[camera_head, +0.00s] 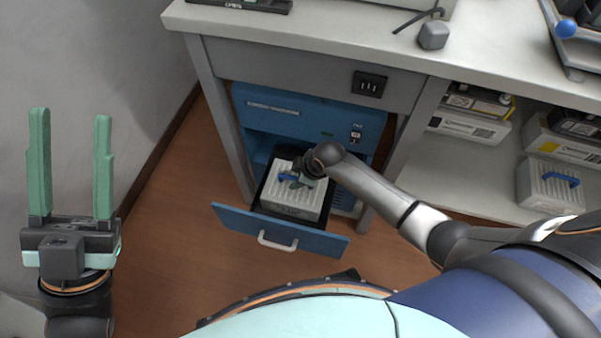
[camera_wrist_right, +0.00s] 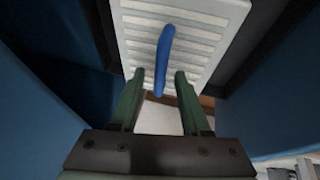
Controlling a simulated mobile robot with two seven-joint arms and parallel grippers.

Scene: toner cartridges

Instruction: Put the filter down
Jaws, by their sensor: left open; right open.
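The white slatted filter (camera_head: 293,200) sits in the pulled-out blue drawer (camera_head: 275,230) of the blue machine under the counter. It also shows in the right wrist view (camera_wrist_right: 205,45); its blue handle (camera_wrist_right: 164,52) runs up from between my fingertips. My right gripper (camera_head: 296,181) is over the filter, with its green fingers (camera_wrist_right: 159,78) open, one on each side of the handle's near end. I cannot tell if they touch it. My left gripper (camera_head: 71,115) is open and empty at the left, fingers pointing up, well apart from the drawer.
The blue machine (camera_head: 300,115) stands below the grey counter (camera_head: 330,35), between its legs. A similar white box with a blue handle (camera_head: 549,187) and several cartridge boxes (camera_head: 468,125) are on the right shelves. The wooden floor (camera_head: 185,235) left of the drawer is clear.

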